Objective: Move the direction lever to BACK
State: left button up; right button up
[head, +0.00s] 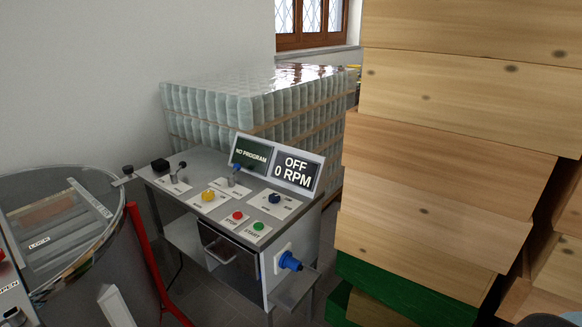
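A grey control bench (222,210) stands in the middle of the head view with small controls on its sloping top. A short lever with a dark knob (181,167) rises from a white plate at the far left of the top. A second short lever with a blue knob (236,170) stands near the foot of the display. The labels on their plates are too small to read, so I cannot tell which is the direction lever or which setting it is at. Neither of my grippers is in view.
The display (279,163) reads NO PROGRAM and OFF 0 RPM. A yellow knob (208,196), a blue knob (274,199), a red STOP button (238,216) and a green START button (258,226) share the bench top. Stacked wooden boxes (440,190) stand right, a metal drum (75,265) left.

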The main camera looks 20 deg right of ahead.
aim_at(236, 166)
jog(key=z, duration=0.4)
jog(key=i+l+z, duration=0.1)
jog(key=z, duration=0.35)
jog(key=i+z, duration=0.4)
jog(key=k+j, duration=0.05)
jog(key=k, duration=0.05)
